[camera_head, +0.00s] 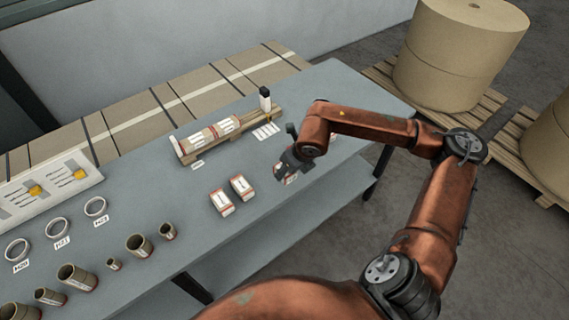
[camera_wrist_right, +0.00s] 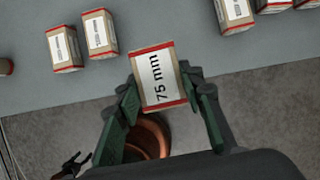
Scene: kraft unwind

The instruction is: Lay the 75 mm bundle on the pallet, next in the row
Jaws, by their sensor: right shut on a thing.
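My right gripper (camera_head: 287,165) is above the front part of the grey table. In the right wrist view the right gripper (camera_wrist_right: 160,95) is shut on the 75 mm bundle (camera_wrist_right: 158,76), a kraft block with red edges and a white label reading "75 mm". The bundle is mostly hidden by the gripper in the head view. A low wooden pallet (camera_head: 232,144) lies on the table, left of and behind the gripper. A row of kraft bundles with white labels and red edges (camera_head: 213,133) lies on it. My left gripper is not in view.
Two labelled bundles (camera_head: 222,202) (camera_head: 242,187) stand left of the gripper; others (camera_wrist_right: 235,14) show at the right wrist view's top right. A dark post (camera_head: 265,98) stands at the pallet's right end. Several open tubes (camera_head: 77,277) and rings (camera_head: 57,228) occupy the table's left part.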

